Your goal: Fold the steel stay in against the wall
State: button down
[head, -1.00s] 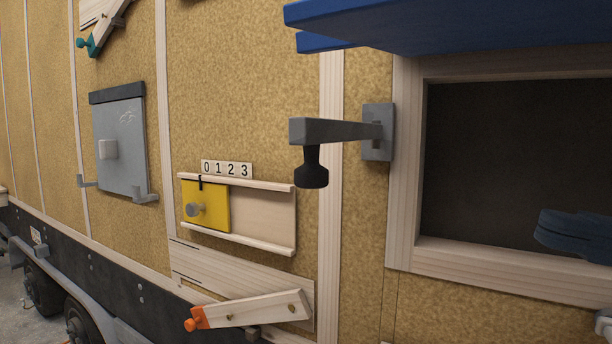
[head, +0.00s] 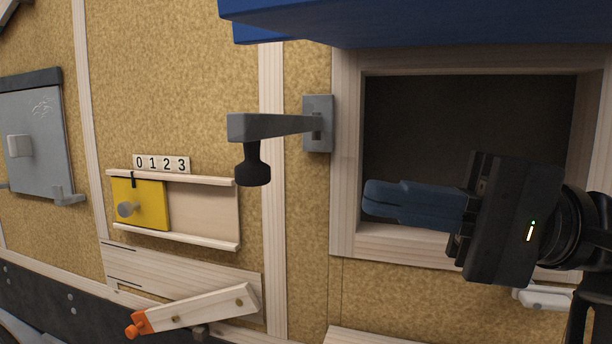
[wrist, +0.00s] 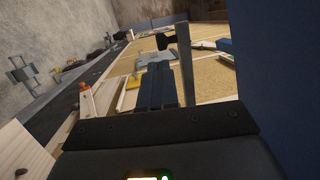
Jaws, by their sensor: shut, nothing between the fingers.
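The steel stay (head: 276,126) is a grey arm with a black knob (head: 252,166) hanging from its free end. It sticks out from a grey plate (head: 318,124) on the wall, left of the window opening. In the wrist view the stay (wrist: 184,64) stands up just beyond the fingers, its knob at the upper left. My gripper (head: 372,197) has blue fingers, shut and empty, in front of the window opening. It is to the right of the stay and a little lower, apart from it. The fingers also show in the wrist view (wrist: 158,84).
A blue panel (head: 420,22) overhangs the window opening (head: 480,120) above my gripper. Left of the stay are a yellow sliding panel (head: 150,205), a wooden lever with an orange tip (head: 200,307) and a grey hatch (head: 35,140). The wall between is bare.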

aim_at(268, 180)
jog(key=p+x, duration=0.1)
jog(key=x, duration=0.6)
jog(key=shift+a, duration=0.3)
jog(key=shift+a, duration=0.1)
